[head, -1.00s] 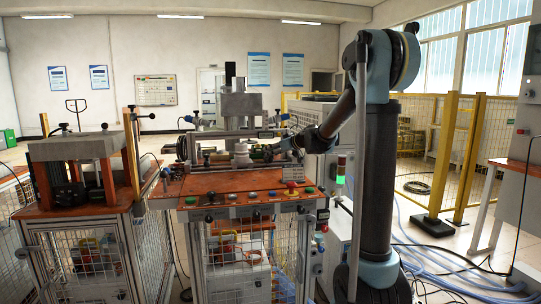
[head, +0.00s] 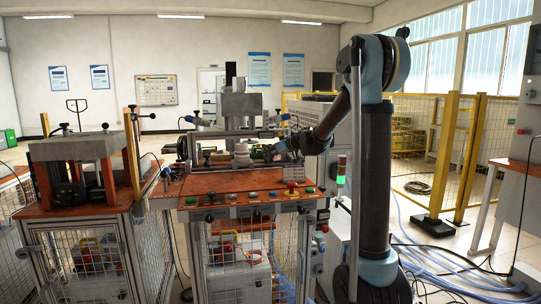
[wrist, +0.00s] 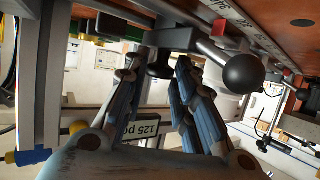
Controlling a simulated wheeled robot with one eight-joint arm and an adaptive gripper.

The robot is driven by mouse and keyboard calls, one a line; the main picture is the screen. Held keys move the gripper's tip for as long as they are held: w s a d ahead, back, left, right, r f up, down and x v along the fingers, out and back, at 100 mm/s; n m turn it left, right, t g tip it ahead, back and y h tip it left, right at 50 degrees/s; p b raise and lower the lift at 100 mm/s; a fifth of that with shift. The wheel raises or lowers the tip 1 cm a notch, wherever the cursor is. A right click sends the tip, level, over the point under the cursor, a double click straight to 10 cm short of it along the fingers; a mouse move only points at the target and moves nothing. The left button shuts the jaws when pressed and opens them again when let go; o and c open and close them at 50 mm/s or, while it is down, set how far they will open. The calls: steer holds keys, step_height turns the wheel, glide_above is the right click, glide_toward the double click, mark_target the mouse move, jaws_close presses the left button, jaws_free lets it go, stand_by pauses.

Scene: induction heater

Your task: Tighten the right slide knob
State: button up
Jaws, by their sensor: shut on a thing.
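The induction heater bench (head: 190,187) stands in the middle of the head view, with the slide assembly on its orange top. My gripper (head: 281,149) is at the right end of this assembly, small and partly lost against it in the head view. In the wrist view its two blue-grey fingers (wrist: 162,68) stand on either side of a small dark part (wrist: 160,69) below a black block. This part appears to be the right slide knob, and the fingers are shut on it. The fingertips and the block hide much of its shape.
A black ball-ended lever (wrist: 243,73) is close to the right of the fingers in the wrist view. A metal rod (wrist: 208,47) runs past the fingertips. Coloured buttons (head: 250,195) line the bench front. A second press station (head: 75,150) stands at the left.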

steer(key=shift+s+a+r+m+t+h, duration=0.15)
steer(key=shift+m+t+h, duration=0.4)
steer(key=shift+m+h, duration=0.3)
steer(key=shift+a+f+m+t+h, duration=0.15)
steer(key=shift+m+t+h, duration=0.35)
steer(key=shift+m+h, duration=0.3)
steer(key=shift+s+a+r+m+t+h, duration=0.15)
steer(key=shift+m+t+h, duration=0.4)
steer(key=shift+m+h, duration=0.3)
steer(key=shift+a+m+t+h, duration=0.2)
steer(key=shift+m+t+h, duration=0.2)
steer(key=shift+m+h, duration=0.65)
steer(key=shift+a+m+h, duration=0.15)
steer(key=shift+m+h, duration=0.3)
steer(key=shift+h, duration=0.3)
steer(key=shift+a+m+h, duration=0.15)
steer(key=shift+m+h, duration=1.15)
steer(key=shift+h, duration=0.1)
steer(key=o, duration=1)
steer(key=shift+o, duration=0.2)
steer(key=shift+s, duration=0.15)
steer(key=v, duration=1.1)
steer(key=shift+s, duration=0.25)
